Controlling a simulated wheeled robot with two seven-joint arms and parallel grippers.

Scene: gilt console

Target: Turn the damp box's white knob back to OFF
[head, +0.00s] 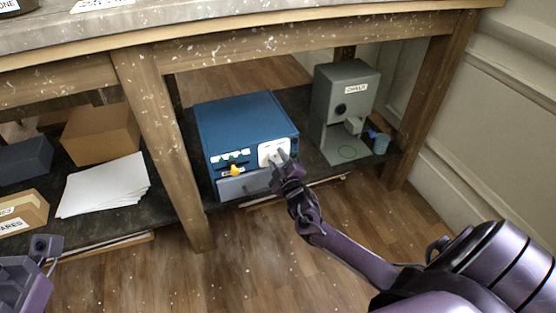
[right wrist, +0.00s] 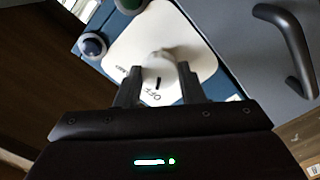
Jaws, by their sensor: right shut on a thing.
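The damp box (head: 240,125) is a blue box on the lower shelf, with a white plate (head: 272,150) on its front. The white knob (right wrist: 160,72) sits on this plate in the right wrist view, its black mark close to the letters OFF (right wrist: 155,97). My right gripper (head: 283,160) is shut on the knob, one dark finger on each side. In the head view, the gripper hides most of the knob. My left gripper (head: 46,246) shows only in part at the lower left, away from the box; its jaws are unclear.
A yellow knob (head: 236,170) and green-topped controls sit left of the plate. A drawer handle (right wrist: 285,45) is close to the gripper. A grey machine (head: 345,100) stands right of the box. A wooden table leg (head: 165,150) stands left. White papers (head: 105,186) lie beyond it.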

